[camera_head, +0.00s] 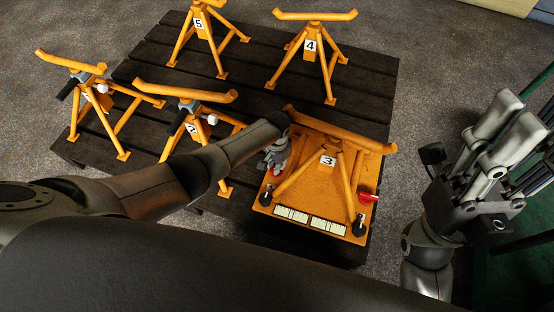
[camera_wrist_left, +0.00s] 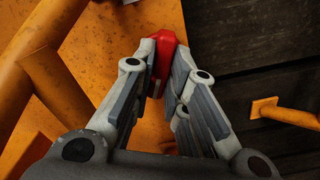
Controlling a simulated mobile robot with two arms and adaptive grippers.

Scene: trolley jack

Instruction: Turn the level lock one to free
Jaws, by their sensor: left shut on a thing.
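The orange plate (camera_head: 262,205) carries the orange stand marked 3 (camera_head: 340,185) and lies on the dark slatted platform. My left gripper (camera_head: 277,163) is at the plate's left edge, beside the stand's leg. In the left wrist view my left gripper (camera_wrist_left: 162,72) is shut on a red lever (camera_wrist_left: 164,44), whose end shows between the fingertips; the fingers hide the rest. I cannot read a lock number on it. A second red lever (camera_head: 368,197) sits at the plate's right edge, untouched. My right gripper (camera_head: 518,112) is raised at the right, open and empty, away from the plate.
Other orange stands, including those marked 4 (camera_head: 314,50) and 5 (camera_head: 203,28), stand on the dark slatted platform (camera_head: 365,75). Two pale scales (camera_head: 310,219) and dark knobs (camera_head: 359,228) are along the plate's front.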

